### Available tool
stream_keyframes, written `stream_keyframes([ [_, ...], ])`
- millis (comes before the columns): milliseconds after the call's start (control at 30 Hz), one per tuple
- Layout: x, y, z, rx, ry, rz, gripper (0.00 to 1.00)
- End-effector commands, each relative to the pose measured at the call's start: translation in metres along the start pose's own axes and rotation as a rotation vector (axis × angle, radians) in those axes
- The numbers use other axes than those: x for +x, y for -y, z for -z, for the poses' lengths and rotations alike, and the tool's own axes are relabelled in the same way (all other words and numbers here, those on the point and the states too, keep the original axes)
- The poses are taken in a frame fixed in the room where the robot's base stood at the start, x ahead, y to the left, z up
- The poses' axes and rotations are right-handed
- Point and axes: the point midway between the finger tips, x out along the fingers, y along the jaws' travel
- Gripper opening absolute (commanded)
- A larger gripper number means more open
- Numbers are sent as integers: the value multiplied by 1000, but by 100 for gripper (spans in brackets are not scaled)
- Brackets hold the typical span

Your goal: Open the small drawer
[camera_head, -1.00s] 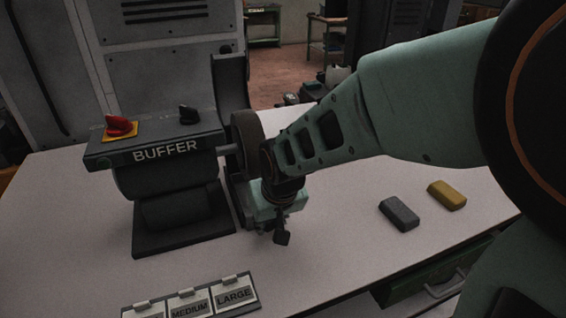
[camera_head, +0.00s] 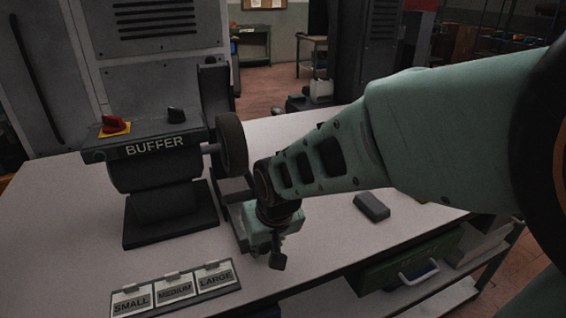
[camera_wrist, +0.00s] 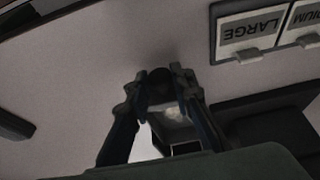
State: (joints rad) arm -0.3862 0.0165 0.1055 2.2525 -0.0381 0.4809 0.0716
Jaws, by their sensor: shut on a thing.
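My gripper (camera_head: 277,258) is over the white worktop, in front of the buffer's wheel. It also shows in the wrist view (camera_wrist: 160,90), with its two dark fingers closed on a small dark piece (camera_wrist: 160,76). I cannot tell what the piece is. A pale patch shows just below it between the fingers. A green drawer (camera_head: 385,277) with a pale bar handle (camera_head: 419,273) sits under the worktop's front edge, right of my gripper and apart from it. My arm hides none of its handle. I cannot tell whether it is the small drawer.
The black buffer (camera_head: 160,170) stands at the left. A holder with SMALL, MEDIUM and LARGE labels (camera_head: 174,290) lies at the front; LARGE also shows in the wrist view (camera_wrist: 252,30). A grey block (camera_head: 371,207) lies right of my gripper. A shelf (camera_head: 440,300) is below the drawer.

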Motion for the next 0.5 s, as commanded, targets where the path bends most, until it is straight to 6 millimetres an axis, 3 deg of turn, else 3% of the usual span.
stream_keyframes([
  [433,0,0,0,0,0,0,0],
  [467,0,0,0,0,0,0,24],
  [500,0,0,0,0,0,0,28],
])
